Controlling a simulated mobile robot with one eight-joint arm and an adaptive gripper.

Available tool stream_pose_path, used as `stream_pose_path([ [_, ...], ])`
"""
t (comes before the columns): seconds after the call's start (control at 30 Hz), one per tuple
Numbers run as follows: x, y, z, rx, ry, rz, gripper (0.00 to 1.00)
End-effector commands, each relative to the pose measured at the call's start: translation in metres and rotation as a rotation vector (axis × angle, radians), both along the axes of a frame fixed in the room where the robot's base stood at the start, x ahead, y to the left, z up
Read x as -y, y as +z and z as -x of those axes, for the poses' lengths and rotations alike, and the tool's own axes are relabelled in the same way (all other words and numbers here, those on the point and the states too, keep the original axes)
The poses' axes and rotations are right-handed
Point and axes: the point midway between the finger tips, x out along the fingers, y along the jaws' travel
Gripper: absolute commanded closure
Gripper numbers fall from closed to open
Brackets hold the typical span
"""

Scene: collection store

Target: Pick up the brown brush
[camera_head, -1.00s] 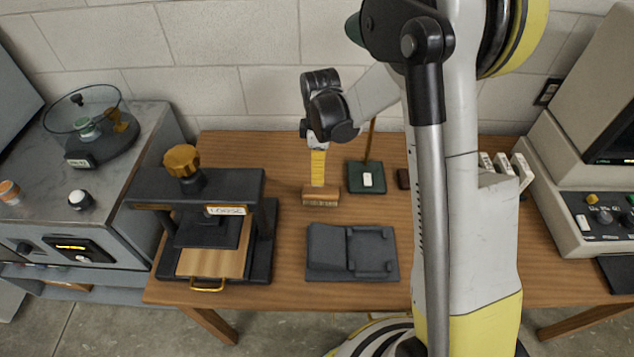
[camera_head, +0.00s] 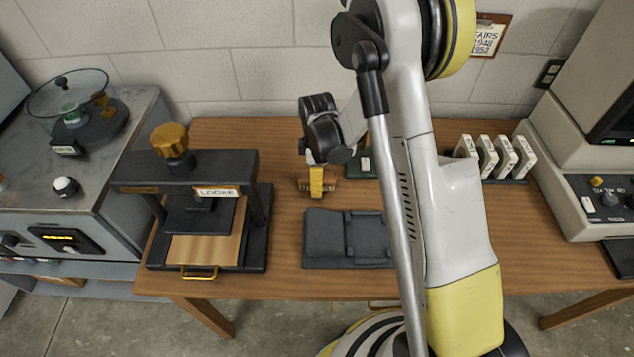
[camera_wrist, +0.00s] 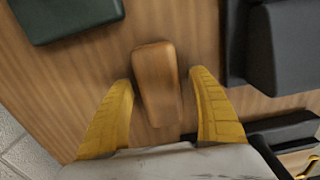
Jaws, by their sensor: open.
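The brown brush (camera_wrist: 157,84) lies on the wooden table. In the wrist view its brown wooden top shows between the two yellow fingers of my gripper (camera_wrist: 161,100), with a gap on each side. The fingers are open and hold nothing. In the head view my gripper (camera_head: 317,183) points down at the brush (camera_head: 330,184), which is partly hidden behind a finger. I cannot tell the exact height of the fingertips over the table.
A dark grey cradle (camera_head: 348,240) sits just in front of the brush. A green block (camera_head: 361,163) stands behind it. A black press (camera_head: 183,213) stands left, with free table between. White-labelled cases (camera_head: 495,156) stand at right.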

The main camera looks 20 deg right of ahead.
Motion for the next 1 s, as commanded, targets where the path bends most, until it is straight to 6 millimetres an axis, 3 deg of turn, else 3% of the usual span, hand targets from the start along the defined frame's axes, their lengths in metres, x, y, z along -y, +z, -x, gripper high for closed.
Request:
stream_pose_path([
  [0.1, 0.000, 0.002, 0.000, 0.000, 0.000, 0.000, 0.32],
  [0.13, 0.000, 0.002, 0.000, 0.000, 0.000, 0.000, 0.36],
  [0.3, 0.000, 0.002, 0.000, 0.000, 0.000, 0.000, 0.89],
  [0.77, 0.000, 0.005, 0.000, 0.000, 0.000, 0.000, 0.90],
  [1.0, 0.000, 0.035, 0.000, 0.000, 0.000, 0.000, 0.90],
])
